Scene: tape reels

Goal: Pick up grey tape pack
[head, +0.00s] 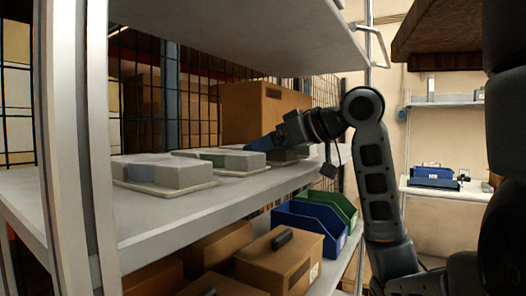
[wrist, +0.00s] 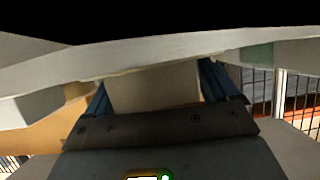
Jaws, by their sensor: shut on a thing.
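Several grey tape packs lie in a row on the grey shelf (head: 150,225) in the head view. One pack (head: 165,173) is at the left. A second pack (head: 235,161), with a green patch, is in the middle. A third (head: 288,155) is partly hidden behind my arm. My gripper (head: 258,145) reaches in from the right, its blue fingers at the right end of the middle pack. In the wrist view, the fingers stand on either side of a pale grey block (wrist: 155,85) and are shut on it. The head view does not clearly show the contact.
A cardboard box (head: 255,112) stands behind the packs, and wire mesh closes the back. An upper shelf (head: 250,35) hangs above. Blue and green bins (head: 312,222) and cardboard boxes (head: 280,262) sit below. A shelf upright (head: 75,150) is at the left.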

